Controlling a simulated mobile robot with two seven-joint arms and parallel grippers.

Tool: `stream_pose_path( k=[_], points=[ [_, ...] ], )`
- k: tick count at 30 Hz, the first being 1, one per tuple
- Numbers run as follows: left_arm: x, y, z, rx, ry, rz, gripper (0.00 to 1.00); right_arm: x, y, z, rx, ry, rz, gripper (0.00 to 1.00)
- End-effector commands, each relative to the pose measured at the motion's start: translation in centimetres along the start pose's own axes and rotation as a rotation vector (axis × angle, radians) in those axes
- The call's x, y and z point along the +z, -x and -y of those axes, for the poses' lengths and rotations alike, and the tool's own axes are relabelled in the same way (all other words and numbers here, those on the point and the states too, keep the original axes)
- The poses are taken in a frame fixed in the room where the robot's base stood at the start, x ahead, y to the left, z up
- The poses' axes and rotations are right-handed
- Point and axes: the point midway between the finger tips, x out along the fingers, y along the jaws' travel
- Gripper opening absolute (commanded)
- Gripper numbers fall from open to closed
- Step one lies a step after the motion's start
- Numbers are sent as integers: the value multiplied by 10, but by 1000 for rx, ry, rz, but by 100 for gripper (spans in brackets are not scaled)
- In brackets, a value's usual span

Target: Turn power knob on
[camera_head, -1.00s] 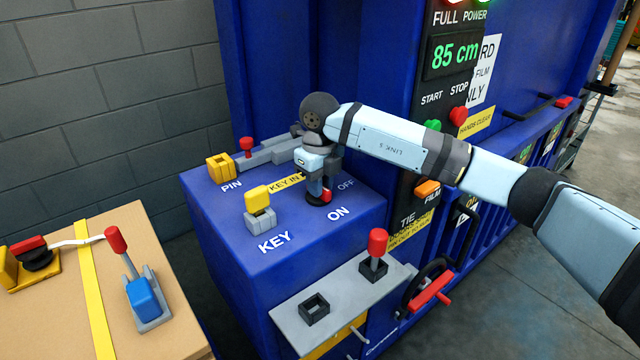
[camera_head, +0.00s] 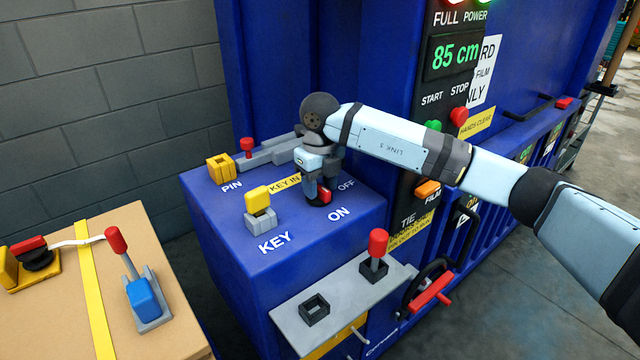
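The power knob (camera_head: 325,196), black with a red part, sits on top of the blue box (camera_head: 300,250) between the ON and OFF labels. The red part lies near the ON side. My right gripper (camera_head: 319,190) points straight down over the knob and is around or against it. The fingers hide most of the knob, and I cannot see clearly whether they are closed on it. My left gripper is not in view.
A yellow key (camera_head: 257,199) in a grey holder stands left of the knob. Behind are a yellow block (camera_head: 220,168) and a red-topped pin (camera_head: 246,145). A red-knobbed lever (camera_head: 377,243) rises from a grey shelf (camera_head: 345,300) in front. A cardboard box (camera_head: 120,315) stands at left.

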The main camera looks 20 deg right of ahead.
Motion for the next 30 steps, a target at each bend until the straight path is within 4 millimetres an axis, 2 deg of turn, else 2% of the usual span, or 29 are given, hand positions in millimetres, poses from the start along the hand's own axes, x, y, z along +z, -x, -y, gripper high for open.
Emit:
stream_pose_path(
  k=[5, 8, 11, 21, 24, 30],
  points=[
    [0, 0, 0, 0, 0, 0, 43, 0, 1, 0, 0, 1, 0, 45],
    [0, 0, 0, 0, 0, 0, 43, 0, 8, 0, 0, 1, 1, 45],
    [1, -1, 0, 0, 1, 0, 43, 0, 23, 0, 0, 1, 2, 45],
    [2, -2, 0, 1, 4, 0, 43, 1, 99, 0, -1, 1, 3, 45],
    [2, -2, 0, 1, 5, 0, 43, 0, 117, 0, -1, 1, 2, 45],
    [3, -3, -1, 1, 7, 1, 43, 0, 136, 0, 0, 0, 0, 45]
  ],
)
